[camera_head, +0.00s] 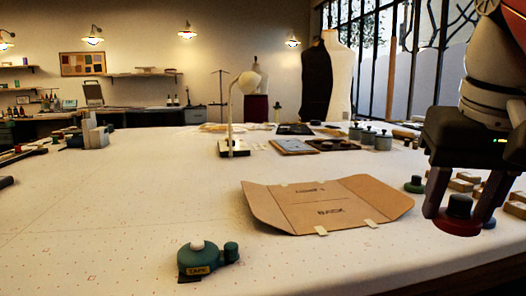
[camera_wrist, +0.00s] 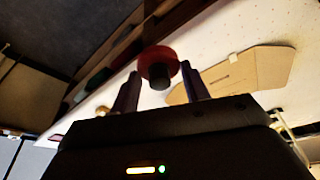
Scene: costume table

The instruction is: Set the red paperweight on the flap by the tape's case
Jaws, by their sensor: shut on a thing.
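My gripper (camera_head: 458,208) is at the right of the head view, shut on the red paperweight (camera_head: 457,228), a red disc with a black knob. In the wrist view the red paperweight (camera_wrist: 158,62) sits between the fingertips of my gripper (camera_wrist: 160,80). A brown cardboard piece (camera_head: 328,204) lies on the table, its left and right flaps folded up a little, with "BACK" printed on it. It also shows in the wrist view (camera_wrist: 235,72). The teal tape's case (camera_head: 205,262), labelled "TAPE", stands in front and to the left of the cardboard.
A green weight (camera_head: 414,185) and several wooden blocks (camera_head: 466,182) lie near my gripper. A white lamp (camera_head: 232,115), trays (camera_head: 330,146) and several grey-green jars (camera_head: 382,142) stand farther back. The white table (camera_head: 110,210) is clear at the left.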

